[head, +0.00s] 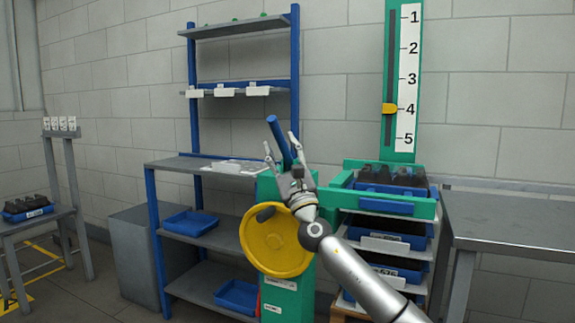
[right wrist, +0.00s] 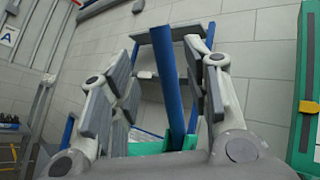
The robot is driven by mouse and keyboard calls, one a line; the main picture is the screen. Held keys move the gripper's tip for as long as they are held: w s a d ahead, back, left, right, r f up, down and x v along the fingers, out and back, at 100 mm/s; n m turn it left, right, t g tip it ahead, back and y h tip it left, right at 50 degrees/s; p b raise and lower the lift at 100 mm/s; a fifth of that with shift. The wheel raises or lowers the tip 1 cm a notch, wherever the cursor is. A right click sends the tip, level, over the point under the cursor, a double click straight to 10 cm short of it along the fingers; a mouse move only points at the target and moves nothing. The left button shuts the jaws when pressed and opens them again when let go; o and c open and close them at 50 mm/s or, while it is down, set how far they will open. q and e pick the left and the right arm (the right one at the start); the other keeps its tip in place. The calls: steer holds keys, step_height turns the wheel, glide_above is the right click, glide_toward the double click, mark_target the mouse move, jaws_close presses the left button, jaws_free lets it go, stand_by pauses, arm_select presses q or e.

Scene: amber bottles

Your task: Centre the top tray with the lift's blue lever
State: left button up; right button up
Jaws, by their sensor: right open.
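The blue lever (head: 276,132) stands up, tilted, from the green lift housing (head: 279,298). My right gripper (head: 283,152) is open, with its fingers on either side of the lever. In the right wrist view the lever (right wrist: 171,80) rises between the open fingers (right wrist: 165,85), closer to the right finger; I cannot tell whether they touch. The top blue tray (head: 392,189) holds several dark bottles inside the green frame (head: 427,210) at the top of the stack. The frame's front bar partly hides it. My left gripper is not in view.
A yellow handwheel (head: 268,250) is on the housing below my gripper. More trays (head: 390,243) are stacked under the top one. A yellow pointer (head: 389,109) sits near 4 on the scale. A blue-post shelf (head: 152,240) stands left, a bare grey table (head: 510,215) right.

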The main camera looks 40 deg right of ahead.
steer(key=shift+v, duration=2.05)
